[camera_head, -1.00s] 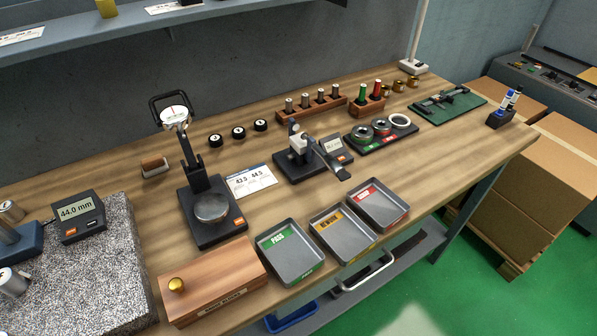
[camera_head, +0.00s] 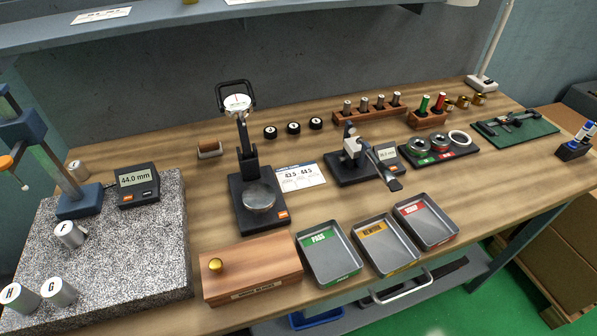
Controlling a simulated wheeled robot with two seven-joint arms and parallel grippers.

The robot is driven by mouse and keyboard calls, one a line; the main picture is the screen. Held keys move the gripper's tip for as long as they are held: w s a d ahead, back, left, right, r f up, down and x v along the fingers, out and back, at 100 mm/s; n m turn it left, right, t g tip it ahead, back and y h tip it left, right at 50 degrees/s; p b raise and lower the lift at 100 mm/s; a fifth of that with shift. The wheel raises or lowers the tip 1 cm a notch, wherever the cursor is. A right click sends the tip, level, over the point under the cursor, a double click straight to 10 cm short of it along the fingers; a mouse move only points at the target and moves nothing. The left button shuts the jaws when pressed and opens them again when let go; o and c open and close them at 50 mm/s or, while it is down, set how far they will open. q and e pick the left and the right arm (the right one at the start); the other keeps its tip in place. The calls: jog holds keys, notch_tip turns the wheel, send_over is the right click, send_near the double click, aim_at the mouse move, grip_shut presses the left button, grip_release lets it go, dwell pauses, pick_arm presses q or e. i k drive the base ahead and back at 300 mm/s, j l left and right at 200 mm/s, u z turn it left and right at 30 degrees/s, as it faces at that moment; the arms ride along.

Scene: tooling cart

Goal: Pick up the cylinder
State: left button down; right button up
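Several silver cylinders stand on the speckled granite plate (camera_head: 130,245) at the left. One is marked F (camera_head: 69,234), one G (camera_head: 59,292) and one H (camera_head: 20,298). Another cylinder (camera_head: 77,170) stands behind, beside the blue height gauge (camera_head: 78,200). The frames do not show which cylinder is meant. The gauge's display (camera_head: 137,183) reads 44.0 mm. Neither of my grippers is in view.
A wooden box (camera_head: 250,270) with a brass knob sits right of the plate. Trays marked PASS (camera_head: 328,258), yellow (camera_head: 384,250) and red (camera_head: 425,225) line the front edge. A dial gauge stand (camera_head: 250,185) rises behind the box. A shelf (camera_head: 170,22) overhangs the back.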

aim_at(67, 231)
jog(key=j+u, duration=0.1)
jog(key=u, duration=0.3)
jog(key=i+u, duration=0.1)
jog(key=u, duration=0.3)
jog(key=j+u, duration=0.1)
jog(key=u, duration=0.3)
jog(key=i+u, duration=0.1)
jog(key=u, duration=0.3)
jog(key=j, duration=0.35)
jog(key=z, duration=0.05)
